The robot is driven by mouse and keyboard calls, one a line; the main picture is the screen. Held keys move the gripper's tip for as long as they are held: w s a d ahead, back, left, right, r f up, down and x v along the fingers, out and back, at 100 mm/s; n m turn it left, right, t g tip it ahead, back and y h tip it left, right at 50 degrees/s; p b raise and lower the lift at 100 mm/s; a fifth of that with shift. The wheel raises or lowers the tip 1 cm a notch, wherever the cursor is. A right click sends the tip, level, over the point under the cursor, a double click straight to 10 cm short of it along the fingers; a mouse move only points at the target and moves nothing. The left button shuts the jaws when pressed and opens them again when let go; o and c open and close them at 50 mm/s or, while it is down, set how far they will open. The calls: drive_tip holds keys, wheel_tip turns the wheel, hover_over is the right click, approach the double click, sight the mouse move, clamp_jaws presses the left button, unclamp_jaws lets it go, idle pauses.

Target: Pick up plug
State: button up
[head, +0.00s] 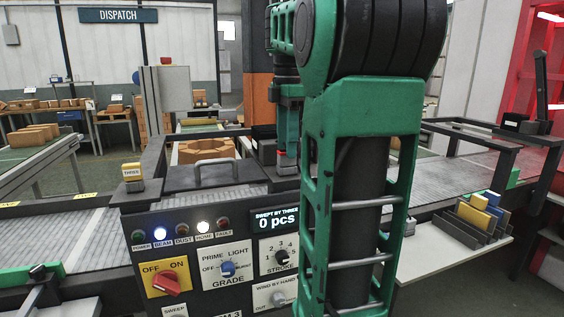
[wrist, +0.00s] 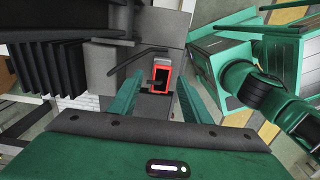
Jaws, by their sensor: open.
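A small red-framed block with a dark face (wrist: 161,76) shows in the middle of the wrist view. It could be the plug, but I cannot tell for sure. My gripper (wrist: 160,84) is open, with one green finger on each side of this block and a gap to both. In the head view my gripper (head: 287,150) points down behind the machine's display, partly hidden by my own arm. I cannot make out the plug in the head view.
A control panel (head: 190,245) with a red knob and dials stands in front. A dark lid with a handle (head: 213,174) lies left of my gripper. Coloured blocks stand in a rack (head: 470,228) at right. Dark ribbed parts (wrist: 50,68) fill the wrist view's upper left.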

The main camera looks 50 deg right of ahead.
sight(287, 162)
drive_tip(key=shift+f, duration=1.4)
clamp_jaws()
